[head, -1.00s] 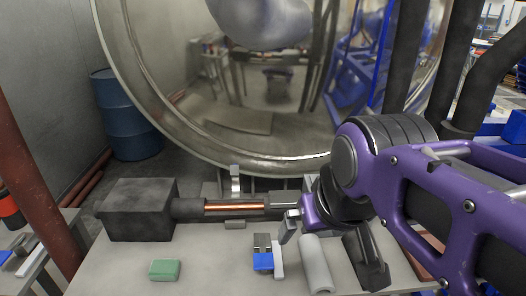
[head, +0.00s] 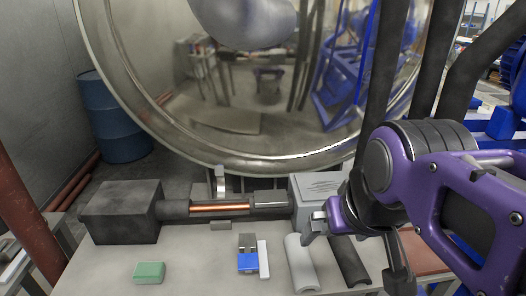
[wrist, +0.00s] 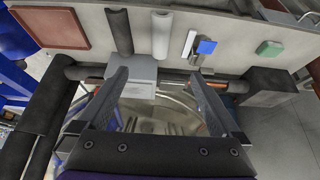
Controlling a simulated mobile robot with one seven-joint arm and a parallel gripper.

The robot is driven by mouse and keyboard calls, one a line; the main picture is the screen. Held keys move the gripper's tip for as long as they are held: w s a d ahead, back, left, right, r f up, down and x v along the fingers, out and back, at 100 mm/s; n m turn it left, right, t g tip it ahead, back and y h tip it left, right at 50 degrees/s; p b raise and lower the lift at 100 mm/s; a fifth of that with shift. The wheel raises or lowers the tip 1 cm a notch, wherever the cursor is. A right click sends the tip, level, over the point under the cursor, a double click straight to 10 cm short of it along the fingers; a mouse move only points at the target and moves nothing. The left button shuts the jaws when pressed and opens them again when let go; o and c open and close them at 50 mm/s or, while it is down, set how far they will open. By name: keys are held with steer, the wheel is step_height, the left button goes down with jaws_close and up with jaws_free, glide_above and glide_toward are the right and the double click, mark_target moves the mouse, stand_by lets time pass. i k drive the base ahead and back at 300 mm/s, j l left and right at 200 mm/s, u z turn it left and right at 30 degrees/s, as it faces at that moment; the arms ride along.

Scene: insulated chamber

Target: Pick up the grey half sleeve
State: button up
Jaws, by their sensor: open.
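A light grey half sleeve (head: 301,263) lies on the bench, its long side running front to back. It also shows in the wrist view (wrist: 162,34), beyond the fingertips. A dark half sleeve (head: 349,262) lies just to its right in the head view, and to its left in the wrist view (wrist: 119,32). My gripper (wrist: 160,75) is open and empty, with its fingers wide apart. In the head view my gripper (head: 352,258) hangs over the bench around the dark half sleeve's area. It partly covers a light grey box behind the sleeves.
A blue-and-grey block (head: 248,262) with a pale strip beside it stands left of the light sleeve. A green block (head: 149,272) lies farther left. A pipe with a copper section (head: 220,207) runs behind, joined to a dark box (head: 122,211). A reddish-brown plate (wrist: 48,27) lies beyond the dark sleeve.

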mark_target(301, 271)
steer(key=u, duration=1.75)
steer(key=k+l+u, duration=0.3)
steer(key=k+u, duration=0.2)
steer(key=l+u, duration=0.25)
steer(key=k+j+z, duration=0.1)
steer(key=k+z, duration=0.15)
steer(key=k, duration=0.2)
